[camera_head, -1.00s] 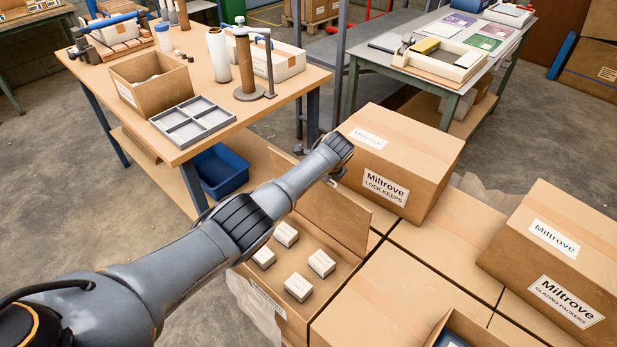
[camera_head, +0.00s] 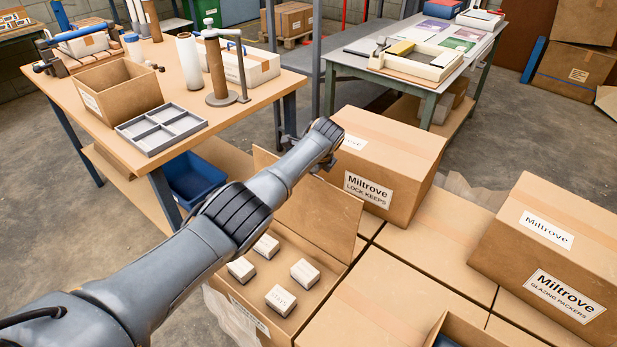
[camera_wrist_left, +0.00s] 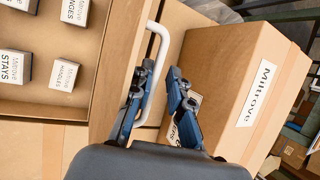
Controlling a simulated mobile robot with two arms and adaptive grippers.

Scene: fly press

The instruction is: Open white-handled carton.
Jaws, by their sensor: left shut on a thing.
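The white-handled carton (camera_head: 238,300) stands open at the lower middle of the head view. Several small white labelled boxes (camera_head: 281,300) sit inside; some also show in the left wrist view (camera_wrist_left: 65,73). In the left wrist view, the white handle (camera_wrist_left: 163,38) is a loop on the edge of the lid panel. My left gripper (camera_wrist_left: 161,72) is shut on this handle. In the head view, my arm hides part of the lid and carton. My right gripper is not in view.
The Miltrove LOCK KEEPS box (camera_head: 389,165) stands close beside the lid. A GLAZING PACKERS box (camera_head: 555,250) is at the right. Closed cartons (camera_head: 395,300) lie between. A workbench (camera_head: 225,125) with a grey divided tray (camera_head: 160,128) is behind left.

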